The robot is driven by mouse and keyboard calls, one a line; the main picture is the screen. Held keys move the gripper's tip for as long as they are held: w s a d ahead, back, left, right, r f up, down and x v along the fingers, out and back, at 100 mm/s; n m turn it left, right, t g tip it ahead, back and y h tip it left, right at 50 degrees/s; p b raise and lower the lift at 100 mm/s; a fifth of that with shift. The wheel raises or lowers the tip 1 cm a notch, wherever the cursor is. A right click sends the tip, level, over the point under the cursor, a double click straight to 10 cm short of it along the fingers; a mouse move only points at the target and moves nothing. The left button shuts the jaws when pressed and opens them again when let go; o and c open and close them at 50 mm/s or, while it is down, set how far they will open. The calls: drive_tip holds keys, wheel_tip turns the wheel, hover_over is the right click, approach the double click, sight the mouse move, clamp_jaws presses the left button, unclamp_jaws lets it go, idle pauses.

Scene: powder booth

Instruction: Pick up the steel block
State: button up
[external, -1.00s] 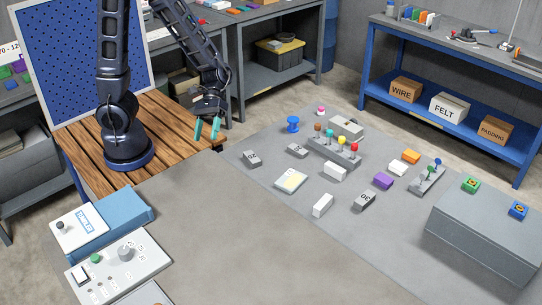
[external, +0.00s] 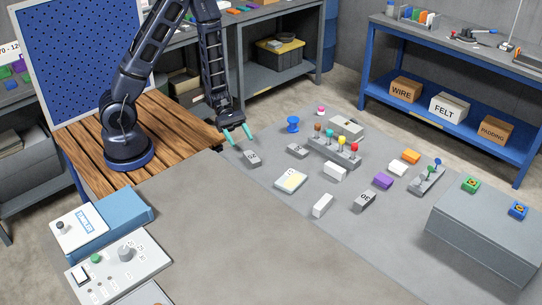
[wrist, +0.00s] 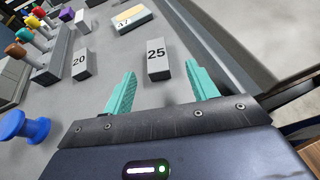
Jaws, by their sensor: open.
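Several plain grey blocks with numbers could be the steel block; the frames do not settle which. The one nearest my gripper is the grey block marked 25 (wrist: 158,62), which also shows in the external view (external: 252,159). My gripper (external: 240,136) is open and empty, just above and behind this block. In the wrist view the block lies between and ahead of the two teal fingers of my gripper (wrist: 160,75), not visibly touched. Another grey block, marked 20 (wrist: 80,63), lies to its left there and to its right in the external view (external: 297,151). A third grey block (external: 364,201) lies further right.
A blue knob-like piece (external: 293,124) and a grey rack with coloured knobs (external: 335,151) stand beyond the blocks. A cream-topped block (external: 290,180) and a white block (external: 322,205) lie nearer. A grey box (external: 485,240) stands at right.

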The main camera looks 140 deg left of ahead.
sight(252, 157)
drive_tip(key=x, duration=0.4)
drive_tip(key=shift+a+x, duration=0.15)
drive_tip(key=shift+x, duration=1.2)
drive_tip(key=shift+a+x, duration=0.1)
drive_tip(key=shift+x, duration=1.25)
drive_tip(key=shift+f, duration=0.1)
drive_tip(key=c, duration=1.2)
drive_tip(key=shift+c, duration=0.3)
